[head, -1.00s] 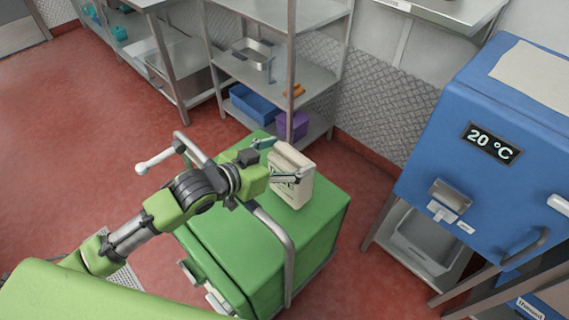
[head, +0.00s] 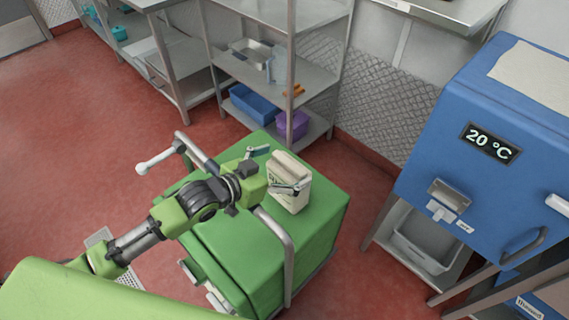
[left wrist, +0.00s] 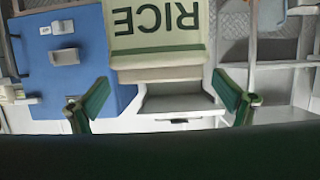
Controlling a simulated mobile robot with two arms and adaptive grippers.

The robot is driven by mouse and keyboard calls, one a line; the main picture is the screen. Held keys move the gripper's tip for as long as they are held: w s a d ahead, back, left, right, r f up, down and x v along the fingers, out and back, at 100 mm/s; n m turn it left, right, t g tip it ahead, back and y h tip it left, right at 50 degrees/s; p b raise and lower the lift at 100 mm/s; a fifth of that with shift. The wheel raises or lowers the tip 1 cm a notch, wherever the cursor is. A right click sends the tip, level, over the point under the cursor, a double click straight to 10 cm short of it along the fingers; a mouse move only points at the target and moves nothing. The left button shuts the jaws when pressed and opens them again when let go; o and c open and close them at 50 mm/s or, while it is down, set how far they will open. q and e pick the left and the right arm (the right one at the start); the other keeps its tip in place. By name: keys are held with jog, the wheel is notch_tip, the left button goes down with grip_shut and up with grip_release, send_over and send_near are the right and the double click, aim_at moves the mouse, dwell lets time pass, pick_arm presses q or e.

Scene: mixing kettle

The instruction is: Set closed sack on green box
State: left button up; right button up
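The cream sack (head: 289,181) stands upright on the top of the green box (head: 240,240), near its far side. It looks closed at the top. In the left wrist view the sack (left wrist: 157,28) shows the word RICE upside down. My left gripper (head: 273,169) is open, its fingers spread to either side of the sack in the head view. In the left wrist view the fingers (left wrist: 160,104) are wide apart with nothing between their tips. My right gripper is not in view.
The green box has a grey push handle (head: 275,232) on its near side. A blue cabinet (head: 470,200) reading 20 °C stands at the right. Metal shelves (head: 285,75) with a blue bin (head: 252,103) and a purple bin (head: 292,125) stand behind. Red floor is clear at the left.

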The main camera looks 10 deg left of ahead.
pick_arm(q)
jog(key=shift+r, duration=0.15)
jog(key=shift+s+a, duration=0.25)
jog(key=shift+s, duration=0.1)
jog(key=v, duration=1.1)
jog(key=shift+b, duration=0.3)
jog(key=shift+s+r, duration=0.1)
